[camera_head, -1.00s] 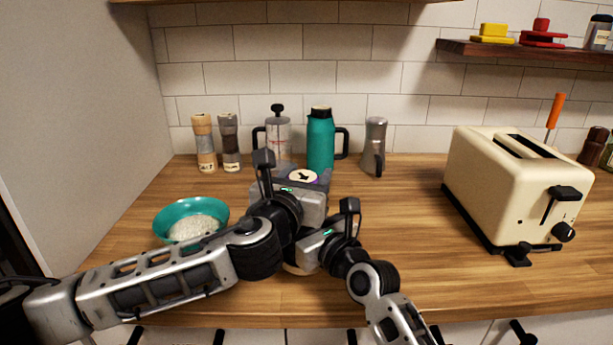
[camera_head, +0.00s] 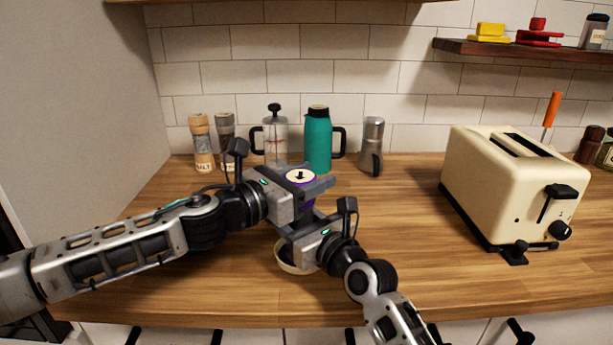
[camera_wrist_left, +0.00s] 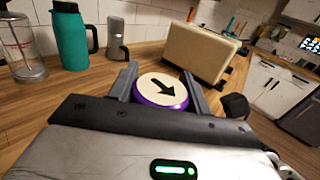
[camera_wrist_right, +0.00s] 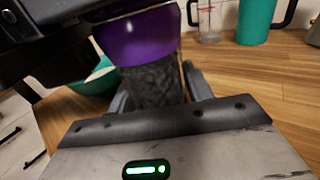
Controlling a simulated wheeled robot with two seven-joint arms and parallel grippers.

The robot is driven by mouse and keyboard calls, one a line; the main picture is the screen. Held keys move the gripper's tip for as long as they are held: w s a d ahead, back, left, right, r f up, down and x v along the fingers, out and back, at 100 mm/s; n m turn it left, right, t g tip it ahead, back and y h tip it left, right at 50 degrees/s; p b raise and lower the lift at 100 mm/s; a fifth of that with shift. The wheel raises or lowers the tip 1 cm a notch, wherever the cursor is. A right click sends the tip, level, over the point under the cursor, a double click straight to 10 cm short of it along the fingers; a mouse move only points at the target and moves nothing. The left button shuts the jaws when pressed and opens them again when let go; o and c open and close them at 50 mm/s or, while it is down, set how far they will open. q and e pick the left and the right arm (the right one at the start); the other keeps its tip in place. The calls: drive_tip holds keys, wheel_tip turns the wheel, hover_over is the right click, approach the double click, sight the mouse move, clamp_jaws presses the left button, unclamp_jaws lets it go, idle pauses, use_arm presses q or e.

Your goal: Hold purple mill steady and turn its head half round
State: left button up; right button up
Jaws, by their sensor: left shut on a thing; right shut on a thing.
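The purple mill has a pale disc with a black arrow on top of its purple head (camera_head: 300,177), and the arrow points toward the front of the counter. In the right wrist view the purple head (camera_wrist_right: 150,40) sits above a dark grey speckled body (camera_wrist_right: 155,85). My left gripper (camera_head: 313,187) is shut on the head, with its fingers on both sides of the disc (camera_wrist_left: 162,88) in the left wrist view. My right gripper (camera_head: 303,224) is shut on the body below. The mill looks upright; its base is hidden.
A salt mill (camera_head: 203,145), a press (camera_head: 275,138), a teal jug (camera_head: 318,140) and a grey moka pot (camera_head: 372,147) stand along the back wall. A cream toaster (camera_head: 510,185) is at right. A pale round dish (camera_head: 290,262) lies under the grippers. A teal bowl (camera_wrist_right: 98,80) is mostly hidden.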

use_arm(q)
drive_tip(key=m+g+h, duration=0.1)
drive_tip(key=m+g, duration=0.1)
drive_tip(key=g, duration=0.1)
drive_tip(key=m+g+h, duration=0.2)
drive_tip(key=g, duration=0.1)
drive_tip(key=shift+s+d, duration=0.15)
drive_tip(key=shift+s, duration=0.05)
drive_tip(key=shift+s+m+g+h, duration=0.15)
drive_tip(key=shift+m+g+h, duration=0.1)
drive_tip(key=shift+m+g, duration=0.8)
drive_tip(key=shift+s+m+g+h, duration=0.1)
drive_tip(key=shift+m+g+h, duration=0.15)
drive_tip(key=shift+m+g, duration=0.75)
use_arm(e)
drive_tip(key=shift+a, duration=0.1)
use_arm(q)
drive_tip(key=shift+s+g, duration=0.1)
drive_tip(key=shift+g, duration=0.55)
drive_tip(key=o, duration=1)
drive_tip(key=shift+c, duration=0.2)
drive_tip(key=a, duration=1.2)
use_arm(e)
drive_tip(key=o, duration=1.4)
